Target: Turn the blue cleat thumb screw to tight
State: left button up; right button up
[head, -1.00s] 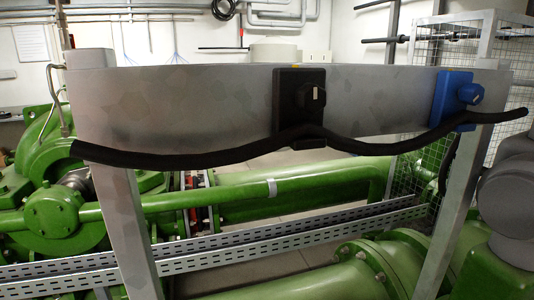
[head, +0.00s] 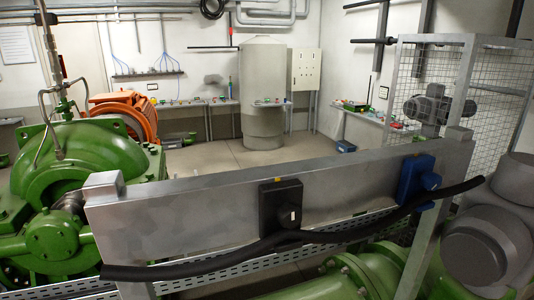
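The blue cleat (head: 408,172) is fixed to the right part of a grey metal beam. Its blue thumb screw (head: 430,181) sticks out at the front; no mark showing how tight it is can be made out. A black cleat (head: 268,211) with a black knob (head: 288,215) bearing a small pale mark is on the same beam to the left. A thick black cable (head: 340,236) runs along the beam's front, passing at the lower edge of both cleats. Neither of my grippers is in view. Grey rounded links at the right edge look like part of my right arm.
The grey beam (head: 180,222) spans between two posts. Green machinery (head: 95,150) stands at the left and green pipes (head: 325,285) lie below. A wire mesh cage (head: 495,95) stands behind at the right. The space in front of the beam's middle looks clear.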

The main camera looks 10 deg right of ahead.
aim_at(429, 181)
jog(key=z, duration=1.2)
